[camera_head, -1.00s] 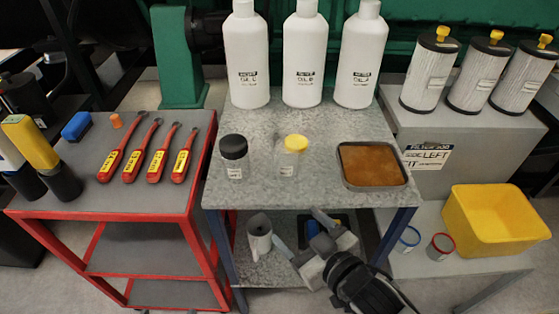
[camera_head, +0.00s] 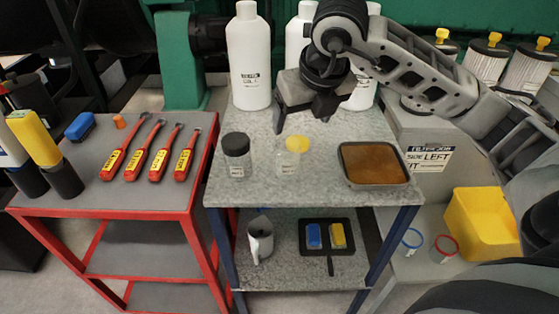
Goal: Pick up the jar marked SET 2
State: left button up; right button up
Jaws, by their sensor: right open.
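Two small clear jars stand upright on the grey metal table top. The black-lidded jar (camera_head: 236,156) is on the left. The yellow-lidded jar (camera_head: 291,155) is to its right. Each has a small white label, too small to read, so I cannot tell which is marked SET 2. My right gripper (camera_head: 298,122) is open and empty, above the table, behind and above the yellow-lidded jar, its fingers pointing down. It does not appear to touch either jar. My left gripper is not in view.
White oil bottles (camera_head: 249,60) stand at the back, partly hidden by my right arm. A brown-filled tray (camera_head: 373,164) is right of the jars. A red cart (camera_head: 128,212) with several tools is at left. A yellow bin (camera_head: 480,222) is at right.

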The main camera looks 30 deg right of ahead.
aim_at(286, 155)
jog(key=x, duration=0.9)
jog(key=shift+a+f, duration=0.15)
jog(key=shift+f, duration=0.1)
jog(key=shift+p+x, duration=0.6)
jog(key=shift+x, duration=2.25)
jog(key=shift+w+a+r, duration=0.1)
jog(key=shift+w, duration=0.1)
jog(key=c, duration=1.1)
